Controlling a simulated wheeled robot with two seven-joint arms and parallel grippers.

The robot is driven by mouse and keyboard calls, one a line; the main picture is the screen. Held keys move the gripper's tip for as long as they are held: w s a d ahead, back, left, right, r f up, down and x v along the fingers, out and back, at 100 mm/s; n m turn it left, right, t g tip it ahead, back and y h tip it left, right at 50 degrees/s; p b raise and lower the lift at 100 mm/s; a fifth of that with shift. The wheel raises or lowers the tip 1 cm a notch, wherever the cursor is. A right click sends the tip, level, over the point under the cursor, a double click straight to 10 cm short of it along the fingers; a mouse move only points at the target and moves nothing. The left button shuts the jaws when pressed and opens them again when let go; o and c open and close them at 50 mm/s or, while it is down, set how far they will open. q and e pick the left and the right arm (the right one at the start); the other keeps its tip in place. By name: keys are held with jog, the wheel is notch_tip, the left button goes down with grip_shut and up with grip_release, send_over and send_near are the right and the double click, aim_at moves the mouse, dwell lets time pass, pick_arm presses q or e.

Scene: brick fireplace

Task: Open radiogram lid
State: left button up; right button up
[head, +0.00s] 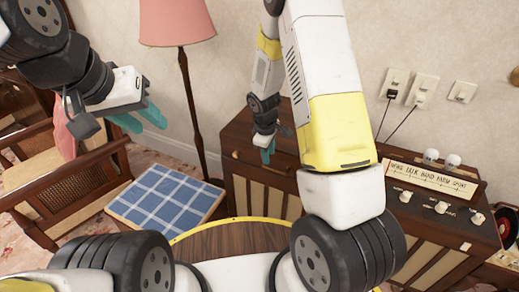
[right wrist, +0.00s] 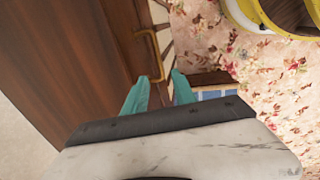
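The radiogram (head: 440,262) is a dark wooden cabinet against the wall, with a lit dial and knobs on its right part. Its flat wooden lid (head: 240,135) appears shut on the left part; my right arm covers much of it. A brass handle (right wrist: 152,55) sits near the lid's edge in the right wrist view. My right gripper (head: 267,155) points down over the lid; in the right wrist view its teal fingers (right wrist: 160,76) are apart, with the handle's near end by the tips. Contact is unclear. My left gripper (head: 140,118) is open and empty, away from the radiogram.
A chair with wooden arms (head: 70,180) stands at the left. A blue checked stool (head: 165,195) and a pink floor lamp (head: 178,22) stand between it and the radiogram. Wall sockets with cables (head: 408,88) are behind the dial. Floral carpet (right wrist: 220,50) lies below.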

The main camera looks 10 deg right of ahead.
aim_at(270, 169)
jog(key=f, duration=0.4)
jog(key=w+d+f, duration=0.1)
jog(key=f, duration=0.2)
jog(key=shift+w, duration=0.1)
jog(key=shift+c, duration=0.2)
grip_shut()
dwell(1.1)
